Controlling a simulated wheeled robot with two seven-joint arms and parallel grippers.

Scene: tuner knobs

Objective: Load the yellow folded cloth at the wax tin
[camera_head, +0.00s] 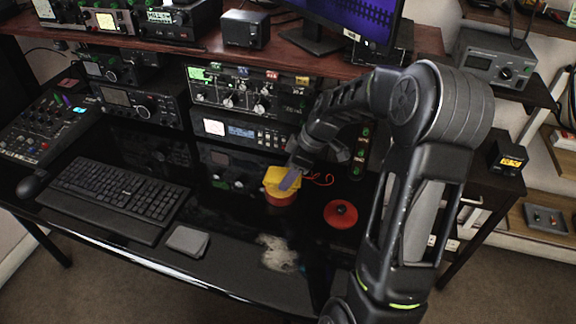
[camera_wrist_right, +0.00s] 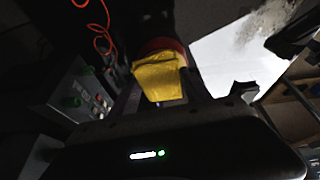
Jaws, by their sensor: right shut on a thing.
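The yellow folded cloth (camera_head: 273,178) is in my right gripper (camera_head: 290,178), which is shut on it. The cloth is at the top of the red-orange wax tin (camera_head: 281,199) on the black desk; I cannot tell whether it touches the wax. In the right wrist view the cloth (camera_wrist_right: 160,78) is between the fingers, with the tin's red rim (camera_wrist_right: 163,44) just behind it. The tin's inside is hidden by cloth and gripper. A red lid with a knob (camera_head: 341,214) lies on the desk to the right of the tin. My left gripper is not in view.
A grey pad (camera_head: 187,241) and a keyboard (camera_head: 118,192) lie to the left. A pale smudged patch (camera_head: 278,252) is on the desk front. Radio units (camera_head: 246,92) stand behind the tin. An orange-red cord (camera_head: 320,180) lies beside the gripper.

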